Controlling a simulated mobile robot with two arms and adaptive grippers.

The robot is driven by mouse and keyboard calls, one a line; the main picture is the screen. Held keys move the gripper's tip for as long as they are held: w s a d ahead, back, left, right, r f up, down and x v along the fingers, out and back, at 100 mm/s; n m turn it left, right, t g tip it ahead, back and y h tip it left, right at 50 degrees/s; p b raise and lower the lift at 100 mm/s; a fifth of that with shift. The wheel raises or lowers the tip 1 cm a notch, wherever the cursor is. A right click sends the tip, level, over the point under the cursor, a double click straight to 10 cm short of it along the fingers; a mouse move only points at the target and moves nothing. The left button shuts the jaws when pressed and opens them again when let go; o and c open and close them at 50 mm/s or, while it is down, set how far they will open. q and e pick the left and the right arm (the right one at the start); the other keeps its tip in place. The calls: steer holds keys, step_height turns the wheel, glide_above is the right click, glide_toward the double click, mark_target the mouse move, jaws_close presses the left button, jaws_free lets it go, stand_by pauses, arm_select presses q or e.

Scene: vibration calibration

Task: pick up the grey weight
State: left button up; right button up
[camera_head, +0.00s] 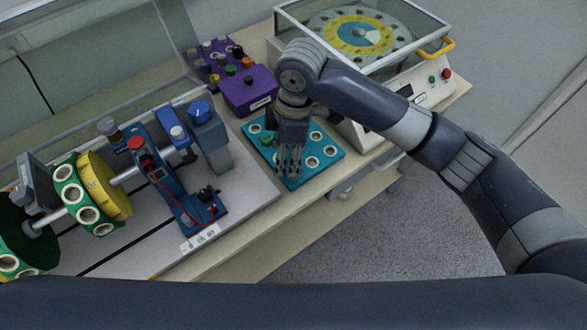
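My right gripper (289,162) comes in from the right and points down over the teal tray (318,166), which has several round holes. Its fingers are small in view and hide part of the tray, so I cannot tell whether they are open or hold something. A green weight (266,140) stands in the tray just left of the gripper. I cannot make out a grey weight in the tray; the gripper may cover it. My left gripper is not in view.
A purple box (248,93) with several coloured knobs stands behind the tray. A glass-covered machine (365,35) with a yellow handle is at the back right. A shaft rig with green and yellow discs (98,185) and a blue stand (165,170) fills the left.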

steer(key=shift+n+h, duration=0.3)
steer(key=shift+h, duration=0.4)
steer(key=shift+w+d+r, duration=1)
steer(key=shift+w+d, duration=0.2)
steer(key=shift+d, duration=0.05)
step_height(320, 180, down, 5)
steer(key=shift+f+p, duration=0.1)
steer(key=shift+p, duration=0.25)
steer(key=f, duration=0.2)
steer(key=s+f+p, duration=0.1)
steer(key=f, duration=0.1)
steer(key=shift+a, duration=0.2)
steer(key=shift+w+f, duration=0.1)
steer(key=shift+f, duration=0.45)
steer(key=c, duration=1.1)
